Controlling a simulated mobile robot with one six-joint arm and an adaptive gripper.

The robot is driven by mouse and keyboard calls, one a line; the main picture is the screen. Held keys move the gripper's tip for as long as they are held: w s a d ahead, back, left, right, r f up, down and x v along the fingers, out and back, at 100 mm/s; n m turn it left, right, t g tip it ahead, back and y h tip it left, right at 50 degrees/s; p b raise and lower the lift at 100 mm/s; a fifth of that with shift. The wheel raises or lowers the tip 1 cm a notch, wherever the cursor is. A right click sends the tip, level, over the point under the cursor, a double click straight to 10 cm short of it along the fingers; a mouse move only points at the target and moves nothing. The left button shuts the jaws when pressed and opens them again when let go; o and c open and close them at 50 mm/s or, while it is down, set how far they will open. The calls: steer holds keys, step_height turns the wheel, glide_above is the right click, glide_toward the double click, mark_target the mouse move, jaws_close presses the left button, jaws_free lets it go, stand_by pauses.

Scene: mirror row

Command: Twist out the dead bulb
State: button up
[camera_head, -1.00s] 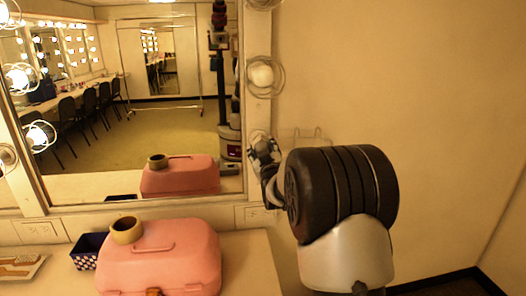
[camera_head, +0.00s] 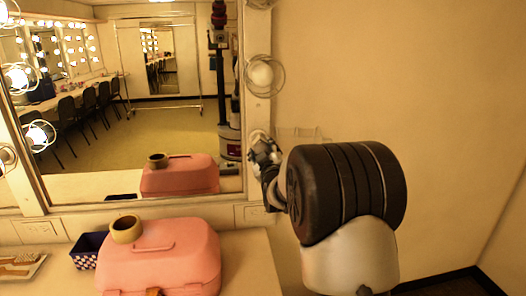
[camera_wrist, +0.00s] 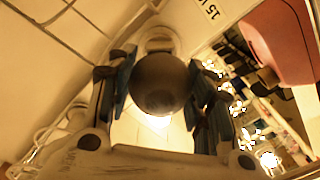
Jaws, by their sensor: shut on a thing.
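The dead bulb (camera_wrist: 160,84) is a dark grey, unlit globe in the middle of the wrist view. My gripper (camera_wrist: 158,92) has a blue-padded finger on each side of it and is shut on it. The bulb sits in front of a pale round socket (camera_wrist: 160,40); whether its base is still in the socket is hidden behind the globe. In the head view my gripper (camera_head: 264,152) is at the lower right of the mirror frame, and my arm partly blocks the view of it.
The mirror (camera_head: 130,110) is close on the left. The right wall is bare.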

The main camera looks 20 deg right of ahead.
steer(key=shift+v, duration=2.75)
steer(key=shift+a, duration=0.1)
